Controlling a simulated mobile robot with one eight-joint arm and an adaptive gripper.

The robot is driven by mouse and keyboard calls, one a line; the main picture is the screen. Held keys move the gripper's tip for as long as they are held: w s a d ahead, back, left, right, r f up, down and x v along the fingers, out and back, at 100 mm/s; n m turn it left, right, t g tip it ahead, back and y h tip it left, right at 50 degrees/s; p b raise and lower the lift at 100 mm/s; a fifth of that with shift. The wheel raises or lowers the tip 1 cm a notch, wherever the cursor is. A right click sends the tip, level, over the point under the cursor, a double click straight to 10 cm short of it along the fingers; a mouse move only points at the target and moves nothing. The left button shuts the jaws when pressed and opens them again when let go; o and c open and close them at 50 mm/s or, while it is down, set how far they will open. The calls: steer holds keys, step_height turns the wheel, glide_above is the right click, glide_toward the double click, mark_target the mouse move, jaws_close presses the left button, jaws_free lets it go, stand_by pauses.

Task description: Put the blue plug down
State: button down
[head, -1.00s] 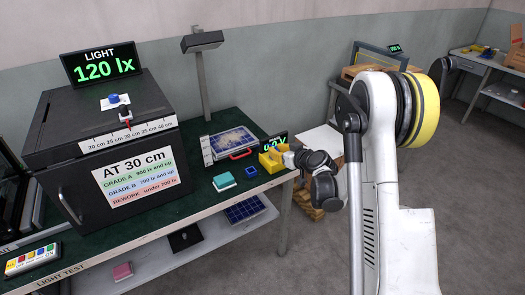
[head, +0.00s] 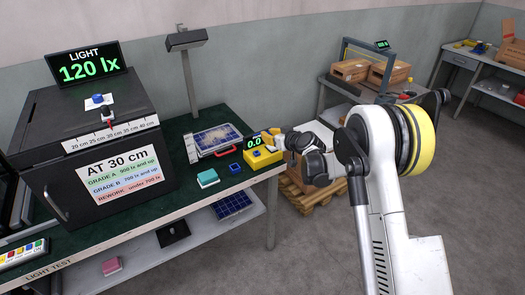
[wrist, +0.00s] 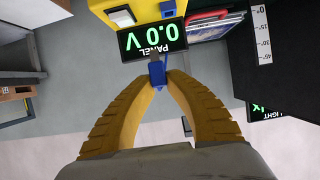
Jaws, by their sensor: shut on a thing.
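My gripper (wrist: 157,80) is shut on the blue plug (wrist: 157,72), which shows between the fingertips in the wrist view. The plug appears close beneath the panel display (wrist: 152,40), which reads 0.0 V; I cannot tell whether it touches anything. In the head view my gripper (head: 273,142) is at the right of the yellow meter box (head: 266,160), near the bench's right end. The plug is not clear there. The display (head: 257,141) stands at the back of the box. A small blue part (head: 256,153) sits on the box.
A small blue block (head: 235,168), a teal block (head: 208,178) and a solar panel (head: 216,140) in a case lie on the green bench. The lamp post (head: 190,85) stands behind. The black light box (head: 85,150) fills the left. Bench top in front is clear.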

steer(key=a+f, duration=0.1)
steer(key=w+a+f+b, duration=0.1)
steer(key=a, duration=0.1)
steer(key=a+f, duration=0.1)
steer(key=a, duration=0.1)
steer(key=shift+w+f, duration=0.15)
steer(key=shift+w, duration=0.25)
steer(key=shift+f+b, duration=1.1)
steer(key=shift+f, duration=0.85)
steer(key=shift+f, duration=0.15)
steer(key=c, duration=1.4)
jaws_free()
